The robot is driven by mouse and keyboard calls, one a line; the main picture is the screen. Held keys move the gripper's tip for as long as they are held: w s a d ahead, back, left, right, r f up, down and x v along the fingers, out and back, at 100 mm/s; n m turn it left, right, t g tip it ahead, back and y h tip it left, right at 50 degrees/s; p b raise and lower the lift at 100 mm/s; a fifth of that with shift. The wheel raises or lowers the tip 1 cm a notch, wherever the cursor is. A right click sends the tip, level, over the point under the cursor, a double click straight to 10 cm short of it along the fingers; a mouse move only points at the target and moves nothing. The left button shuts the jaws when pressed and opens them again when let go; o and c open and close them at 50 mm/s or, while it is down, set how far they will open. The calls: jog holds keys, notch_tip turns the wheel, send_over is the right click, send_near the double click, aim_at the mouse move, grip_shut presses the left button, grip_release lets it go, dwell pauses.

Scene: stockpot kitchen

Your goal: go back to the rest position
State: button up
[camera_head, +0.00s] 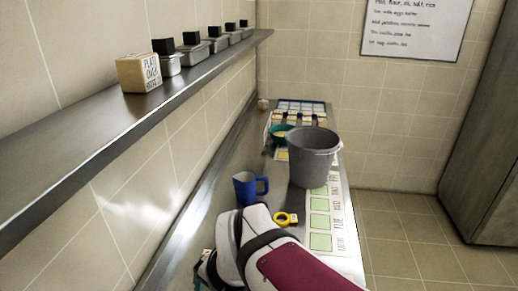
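My arm, white and dark red with a black band, reaches in from the bottom of the head view over the near end of the steel counter (222,200). My gripper is not clearly visible; it is hidden behind the arm or below the frame. A dark part with a bit of teal shows at the arm's lower left, too little to tell what it is. A blue mug (245,188) stands on the counter just beyond the arm. A yellow ring-shaped object (284,219) lies close to the arm's right side.
A large grey pot (313,158) stands mid-counter, with a teal bowl (279,133) behind it and a tray (300,106) at the far end. A card with green squares (320,220) lies along the right edge. A wall shelf (120,112) with a box (139,73) and containers overhangs the left.

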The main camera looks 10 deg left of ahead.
jog(key=s+d+r+t, duration=0.1)
jog(key=d+r+t, duration=0.1)
jog(key=d, duration=0.7)
jog(key=s+d+r+t, duration=0.1)
jog(key=d+r+t, duration=0.15)
jog(key=d, duration=0.55)
jog(key=s+f+m+g+h, duration=0.1)
jog(key=s+f+g, duration=0.5)
jog(key=s+f, duration=0.2)
jog(key=shift+s+d, duration=0.35)
jog(key=shift+s, duration=0.2)
jog(key=shift+f, duration=0.1)
